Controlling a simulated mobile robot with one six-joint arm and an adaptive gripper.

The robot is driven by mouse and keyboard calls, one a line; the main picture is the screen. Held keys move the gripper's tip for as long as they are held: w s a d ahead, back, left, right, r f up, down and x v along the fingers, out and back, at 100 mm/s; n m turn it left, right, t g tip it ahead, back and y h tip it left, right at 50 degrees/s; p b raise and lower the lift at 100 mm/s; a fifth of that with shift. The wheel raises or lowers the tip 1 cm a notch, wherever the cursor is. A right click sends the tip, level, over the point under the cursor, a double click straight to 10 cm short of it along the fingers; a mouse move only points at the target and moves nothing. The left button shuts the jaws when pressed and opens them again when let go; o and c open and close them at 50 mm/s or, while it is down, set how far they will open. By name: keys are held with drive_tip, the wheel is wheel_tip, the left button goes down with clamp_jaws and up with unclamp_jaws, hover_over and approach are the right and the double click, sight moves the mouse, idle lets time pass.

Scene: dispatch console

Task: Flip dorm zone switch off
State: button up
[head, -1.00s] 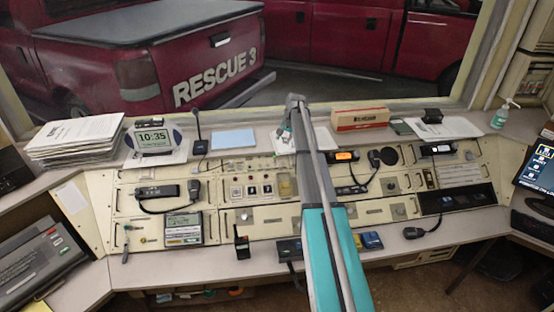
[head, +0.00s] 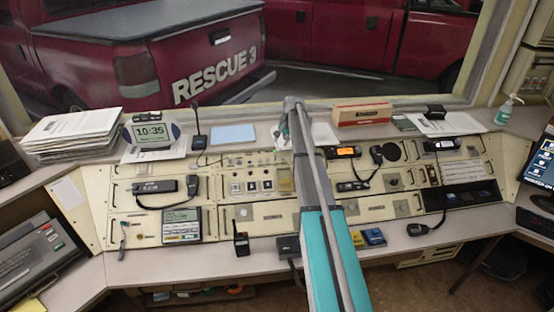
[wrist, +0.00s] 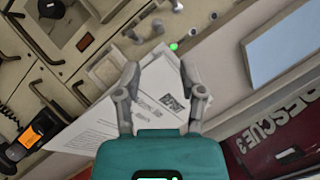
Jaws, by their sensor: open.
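Small metal toggle levers (wrist: 157,27) stand on the beige panel at the top of the wrist view, with a green light (wrist: 173,46) beside them. Their labels are too small to read, so I cannot tell which is the dorm zone switch. My gripper (wrist: 159,72) is open and empty, its two fingers apart over printed white sheets (wrist: 86,122). In the picture the levers lie just beyond the fingertips, with no visible contact. In the head view my arm covers the middle of the console (head: 232,213) and hides most of the gripper and the levers.
A desk microphone (head: 197,125), clock (head: 152,134) and blue pad (head: 233,134) are to the left. A walkie-talkie (head: 241,244) stands at the front.

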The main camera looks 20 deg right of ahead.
sight(276, 156)
drive_tip(key=shift+b+x, duration=4.2)
drive_tip(key=shift+x, duration=0.45)
